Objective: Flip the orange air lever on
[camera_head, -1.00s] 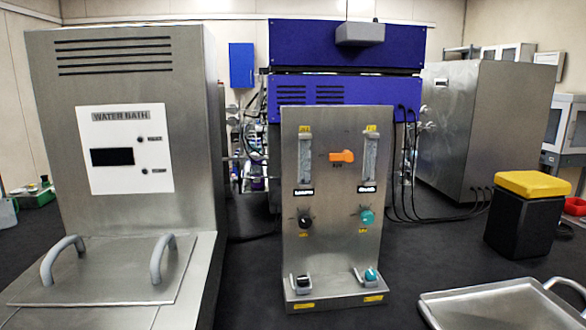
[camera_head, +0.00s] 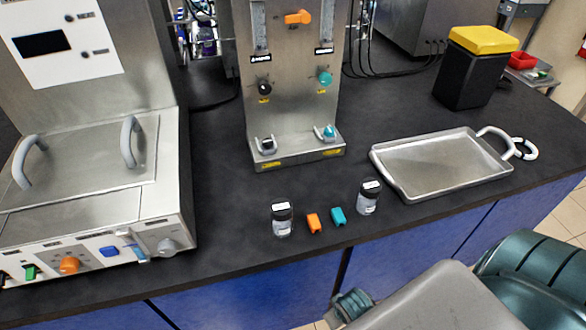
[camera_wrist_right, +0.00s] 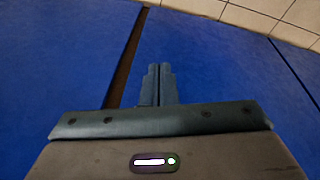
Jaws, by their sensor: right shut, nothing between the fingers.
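The orange air lever (camera_head: 298,18) sits near the top edge of the head view, on the upright steel panel (camera_head: 290,112). It lies roughly horizontal, its narrower end to the left. My right gripper (camera_head: 350,304) is low in the head view, in front of the counter's blue cabinets and well below and in front of the panel. The right wrist view shows its two fingers (camera_wrist_right: 158,72) together, with nothing between them and blue cabinet fronts beyond. My left gripper is not in view.
Below the lever are a black knob (camera_head: 264,88) and a teal knob (camera_head: 325,78). Two jars (camera_head: 282,222) (camera_head: 368,200), an orange piece (camera_head: 314,223) and a teal piece (camera_head: 338,216) stand before the panel. A metal tray (camera_head: 440,165) is right, the water bath (camera_head: 85,170) left.

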